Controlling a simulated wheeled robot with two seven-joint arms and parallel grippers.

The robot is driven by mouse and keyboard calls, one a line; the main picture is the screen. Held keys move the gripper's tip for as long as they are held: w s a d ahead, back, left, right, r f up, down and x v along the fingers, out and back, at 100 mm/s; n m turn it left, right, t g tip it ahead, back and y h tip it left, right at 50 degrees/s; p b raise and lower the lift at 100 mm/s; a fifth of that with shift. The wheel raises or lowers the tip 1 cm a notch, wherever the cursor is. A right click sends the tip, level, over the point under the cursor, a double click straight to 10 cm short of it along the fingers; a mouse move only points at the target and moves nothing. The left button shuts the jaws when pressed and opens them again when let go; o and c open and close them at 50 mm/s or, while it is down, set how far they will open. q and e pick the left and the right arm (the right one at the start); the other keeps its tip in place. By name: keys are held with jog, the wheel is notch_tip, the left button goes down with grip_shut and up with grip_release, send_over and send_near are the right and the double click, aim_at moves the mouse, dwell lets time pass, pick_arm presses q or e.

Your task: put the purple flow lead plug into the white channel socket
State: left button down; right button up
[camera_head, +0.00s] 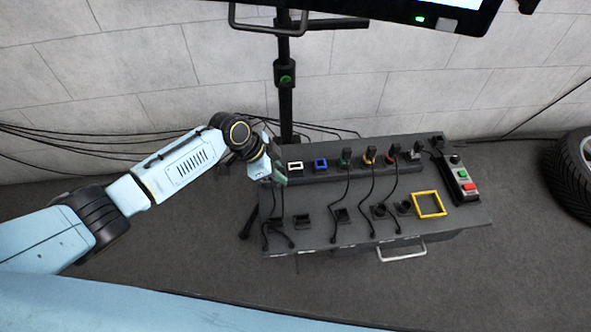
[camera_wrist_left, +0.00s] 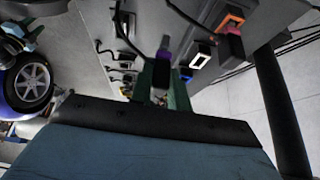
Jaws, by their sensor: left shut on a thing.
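My left gripper (camera_head: 277,174) is at the left end of the dark bench unit, just left of the white channel socket (camera_head: 295,166). In the left wrist view the green fingers of the gripper (camera_wrist_left: 163,76) are shut on the purple flow lead plug (camera_wrist_left: 163,53). The plug sits between the fingertips; its far end is hard to make out. In that view the white socket (camera_wrist_left: 200,56) is open and empty, to the right of the plug and apart from it. In the head view the plug is too hidden by the gripper to tell.
A blue socket (camera_head: 321,163) is next to the white one. Green (camera_head: 346,157), yellow (camera_head: 370,154) and red (camera_head: 391,154) sockets hold plugs with black leads. An orange-rimmed socket (camera_wrist_left: 232,22) shows in the wrist view. A yellow frame (camera_head: 429,204) lies at the right.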

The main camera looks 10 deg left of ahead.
pick_arm(q)
jog(key=shift+w+d+f+b, duration=0.1)
jog(key=shift+w+d+b, duration=0.1)
jog(key=shift+d, duration=0.5)
jog(key=shift+w+d+r+b, duration=0.1)
jog(key=shift+w+d+b, duration=0.1)
jog(key=shift+d, duration=0.55)
jog(key=shift+w+d+f+b, duration=0.1)
jog(key=shift+w+d+b, duration=0.1)
jog(key=shift+d, duration=0.5)
jog(key=w+b, duration=0.2)
jog(key=w+a+b, duration=0.1)
jog(key=w+b, duration=0.2)
jog(key=w+a+f+b, duration=0.1)
jog(key=w+b, duration=0.2)
jog(key=shift+s+f+b, duration=0.2)
jog(key=shift+f+b, duration=0.15)
jog(key=shift+b, duration=0.25)
jog(key=shift+r, duration=0.1)
